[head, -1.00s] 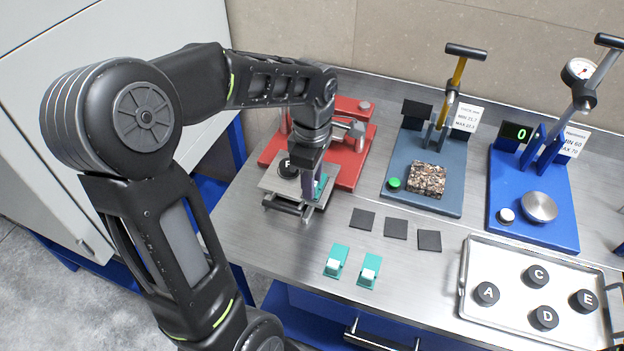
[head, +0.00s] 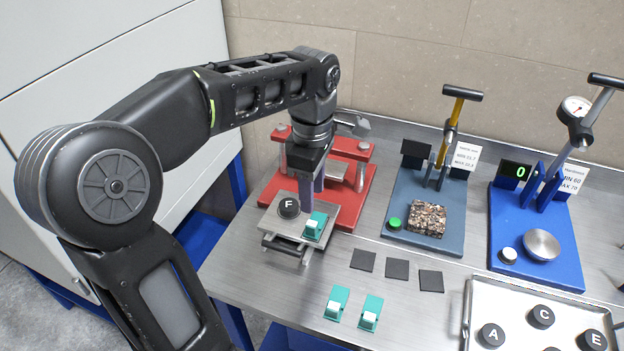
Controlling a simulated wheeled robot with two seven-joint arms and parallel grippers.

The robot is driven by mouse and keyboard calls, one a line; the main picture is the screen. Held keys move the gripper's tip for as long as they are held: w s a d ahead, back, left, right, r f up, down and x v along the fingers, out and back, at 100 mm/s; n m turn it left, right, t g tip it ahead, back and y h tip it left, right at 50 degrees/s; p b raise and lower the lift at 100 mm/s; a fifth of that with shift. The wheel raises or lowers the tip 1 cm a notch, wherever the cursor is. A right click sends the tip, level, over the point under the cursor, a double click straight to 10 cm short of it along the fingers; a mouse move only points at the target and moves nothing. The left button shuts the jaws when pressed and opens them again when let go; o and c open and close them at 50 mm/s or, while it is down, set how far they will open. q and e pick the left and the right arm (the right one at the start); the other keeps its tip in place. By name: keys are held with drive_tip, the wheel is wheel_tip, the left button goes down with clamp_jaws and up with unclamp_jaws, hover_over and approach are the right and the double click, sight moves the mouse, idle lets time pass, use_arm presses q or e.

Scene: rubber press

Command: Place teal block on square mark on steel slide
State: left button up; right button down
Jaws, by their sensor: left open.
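A teal block (head: 316,226) with a white piece on it sits on the right part of the steel slide (head: 275,226). A black puck marked F (head: 289,207) sits beside it on the slide's left part. The square mark cannot be made out; the block may cover it. My left gripper (head: 312,200) is open, just behind and above the block, and appears clear of it. Two more teal blocks, a left one (head: 337,303) and a right one (head: 370,313), lie on the bench in front. My right gripper is not in view.
The slide belongs to a red press (head: 346,205). To the right stand a grey-blue device (head: 398,225) with a speckled block and a blue gauge device (head: 509,225). Several dark square pads (head: 397,269) lie mid-bench. A metal tray (head: 480,311) holds lettered pucks.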

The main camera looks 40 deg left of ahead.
use_arm(q)
wheel_tip(320, 180, up, 3)
drive_tip(key=shift+r, duration=0.1)
drive_tip(key=shift+s, duration=0.1)
idle(0.6)
